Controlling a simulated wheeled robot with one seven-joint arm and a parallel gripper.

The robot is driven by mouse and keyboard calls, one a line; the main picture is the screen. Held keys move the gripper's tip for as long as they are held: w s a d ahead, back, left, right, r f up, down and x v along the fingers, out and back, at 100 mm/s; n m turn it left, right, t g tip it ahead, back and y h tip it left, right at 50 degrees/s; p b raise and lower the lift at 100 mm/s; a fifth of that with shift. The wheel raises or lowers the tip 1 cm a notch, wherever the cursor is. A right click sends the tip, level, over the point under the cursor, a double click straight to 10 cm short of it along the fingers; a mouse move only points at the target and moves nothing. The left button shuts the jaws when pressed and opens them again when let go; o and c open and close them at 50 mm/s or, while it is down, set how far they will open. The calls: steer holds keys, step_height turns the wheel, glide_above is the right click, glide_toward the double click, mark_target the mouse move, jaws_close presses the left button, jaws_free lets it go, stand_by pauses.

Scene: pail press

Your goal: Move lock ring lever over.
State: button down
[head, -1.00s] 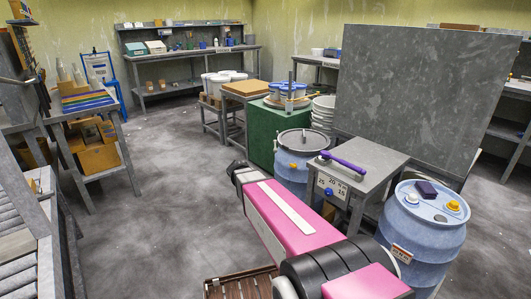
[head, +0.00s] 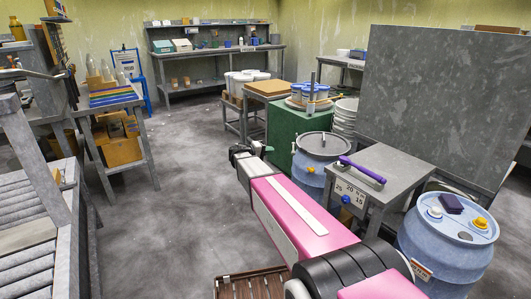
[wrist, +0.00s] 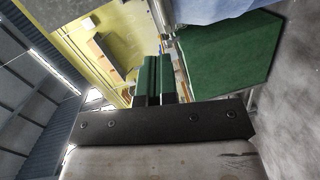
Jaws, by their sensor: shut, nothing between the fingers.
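A blue drum (head: 311,175) with a grey lid (head: 325,144) and a dark rim stands in the middle of the head view. The rim looks like the lock ring; its lever is too small to make out for certain. My gripper (wrist: 158,62) shows in the wrist view with two green fingers side by side, shut and empty. In the head view my pink arm reaches towards the drum's left side, and its end is left of the drum. A pale blue surface, probably the drum, shows at the top of the wrist view (wrist: 215,10). I cannot tell whether the fingers touch anything.
A green cabinet (head: 283,127) stands behind the drum. A small grey table (head: 380,165) with a purple-handled tool (head: 361,169) is right of it. Another blue drum (head: 440,250) is at the front right. Open floor lies to the left.

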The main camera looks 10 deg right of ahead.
steer(key=d+f, duration=0.1)
steer(key=d, duration=0.7)
steer(key=shift+s+d+f, duration=0.2)
steer(key=shift+s+f, duration=0.05)
steer(key=shift+s, duration=0.05)
steer(key=shift+d, duration=0.1)
